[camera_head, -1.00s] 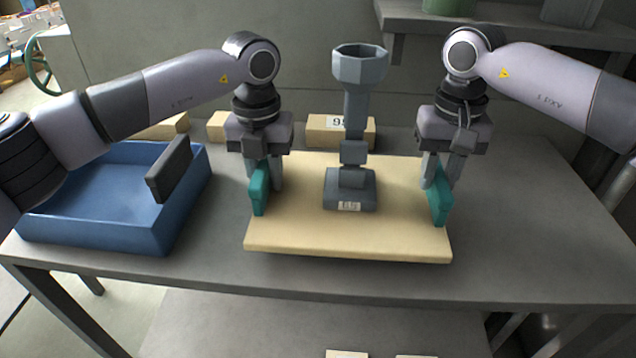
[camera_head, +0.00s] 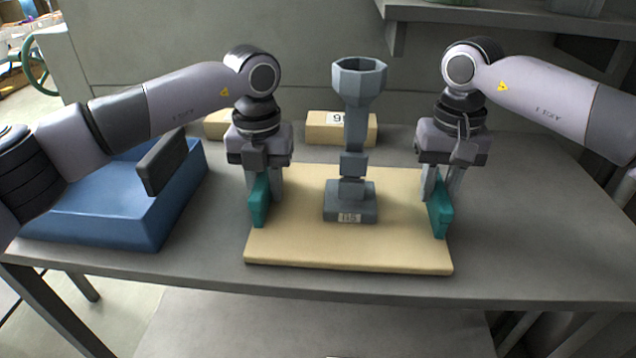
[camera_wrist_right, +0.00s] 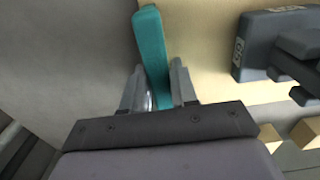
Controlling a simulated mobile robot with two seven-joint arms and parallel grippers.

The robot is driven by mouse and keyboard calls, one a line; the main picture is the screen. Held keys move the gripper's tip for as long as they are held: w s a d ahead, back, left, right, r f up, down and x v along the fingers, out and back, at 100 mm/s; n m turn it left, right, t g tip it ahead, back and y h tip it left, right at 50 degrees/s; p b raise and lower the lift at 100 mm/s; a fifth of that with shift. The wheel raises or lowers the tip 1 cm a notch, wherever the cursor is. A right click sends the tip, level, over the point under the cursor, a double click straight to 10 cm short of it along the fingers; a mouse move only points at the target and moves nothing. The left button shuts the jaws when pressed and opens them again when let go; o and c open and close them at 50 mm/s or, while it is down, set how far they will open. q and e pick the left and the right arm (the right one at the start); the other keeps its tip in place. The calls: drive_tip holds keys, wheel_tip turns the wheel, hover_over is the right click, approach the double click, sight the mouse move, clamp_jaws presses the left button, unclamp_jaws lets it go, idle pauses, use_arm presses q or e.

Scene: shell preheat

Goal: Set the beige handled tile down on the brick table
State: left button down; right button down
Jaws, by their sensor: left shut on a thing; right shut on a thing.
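The beige tile (camera_head: 300,245) is a flat slab with two upright teal handles, over the middle of the grey table (camera_head: 530,240). My left gripper (camera_head: 262,190) is shut on the left teal handle (camera_head: 259,205). My right gripper (camera_head: 437,190) is shut on the right teal handle (camera_head: 439,215); this handle also shows between the fingers in the right wrist view (camera_wrist_right: 153,55). A grey stand with a cup-shaped top (camera_head: 352,145) is upright on the tile between the handles. The tile looks level and low; whether its underside touches the table is hard to tell.
A blue tray (camera_head: 165,210) with a dark upright handle (camera_head: 163,162) is left of the tile. Beige bricks, one labelled (camera_head: 355,132), lie behind the tile. A wall shelf (camera_head: 470,14) is at upper right. Table to the right is clear.

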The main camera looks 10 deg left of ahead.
use_arm(q)
drive_tip(key=shift+f, duration=0.25)
use_arm(e)
drive_tip(key=shift+f, duration=0.25)
use_arm(q)
drive_tip(key=c, duration=0.9)
unclamp_jaws()
use_arm(e)
drive_tip(key=c, duration=0.9)
unclamp_jaws()
use_arm(q)
drive_tip(key=shift+r, duration=0.1)
wheel_tip(320, 180, up, 12)
drive_tip(key=shift+f, duration=0.2)
use_arm(e)
drive_tip(key=shift+r, duration=0.1)
use_arm(q)
drive_tip(key=shift+r, duration=0.15)
use_arm(e)
drive_tip(key=shift+r, duration=0.15)
wheel_tip(320, 180, up, 12)
drive_tip(key=shift+s+f, duration=0.1)
drive_tip(key=shift+f, duration=0.05)
use_arm(q)
drive_tip(key=shift+s, duration=0.1)
